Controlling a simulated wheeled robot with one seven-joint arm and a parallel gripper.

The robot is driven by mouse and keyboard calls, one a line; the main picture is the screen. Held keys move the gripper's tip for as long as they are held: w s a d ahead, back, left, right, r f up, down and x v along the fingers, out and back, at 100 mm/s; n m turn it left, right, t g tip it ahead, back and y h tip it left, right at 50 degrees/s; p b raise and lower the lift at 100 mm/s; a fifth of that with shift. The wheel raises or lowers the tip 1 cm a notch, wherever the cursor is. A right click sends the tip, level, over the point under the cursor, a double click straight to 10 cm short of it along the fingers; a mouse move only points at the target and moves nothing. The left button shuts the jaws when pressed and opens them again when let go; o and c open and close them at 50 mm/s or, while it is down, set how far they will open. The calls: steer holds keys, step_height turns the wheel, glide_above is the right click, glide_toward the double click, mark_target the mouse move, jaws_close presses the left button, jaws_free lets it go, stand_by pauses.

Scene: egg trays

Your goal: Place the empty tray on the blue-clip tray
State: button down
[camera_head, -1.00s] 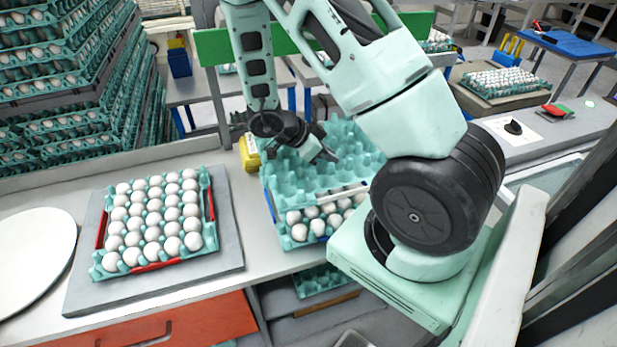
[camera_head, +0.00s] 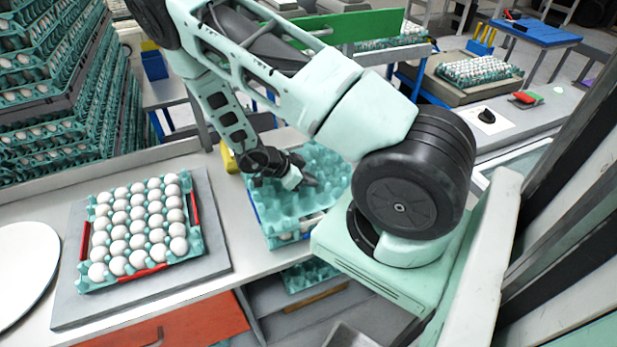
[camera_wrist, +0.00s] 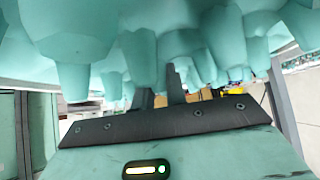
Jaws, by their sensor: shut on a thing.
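The empty teal tray (camera_head: 325,165) is in my gripper (camera_head: 307,181), which is shut on it. The wrist view shows the tray's underside cups (camera_wrist: 70,45) close above my gripper fingers (camera_wrist: 170,88). The blue-clip tray (camera_head: 283,242) lies under the empty tray on the counter. Only its front and left edges show, with a little blue and a few white eggs; the rest is hidden. The empty tray is over it, roughly lined up. I cannot tell whether the two touch.
A red-clip tray (camera_head: 85,283) full of white eggs lies on a grey board (camera_head: 217,262) at the left. A white disc (camera_head: 22,265) is at the far left. A yellow object (camera_head: 228,158) stands behind the blue-clip tray. Tall stacks of egg trays (camera_head: 60,100) stand at the back left.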

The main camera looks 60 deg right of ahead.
steer(key=c, duration=1.4)
jaws_free()
steer(key=shift+c, duration=0.2)
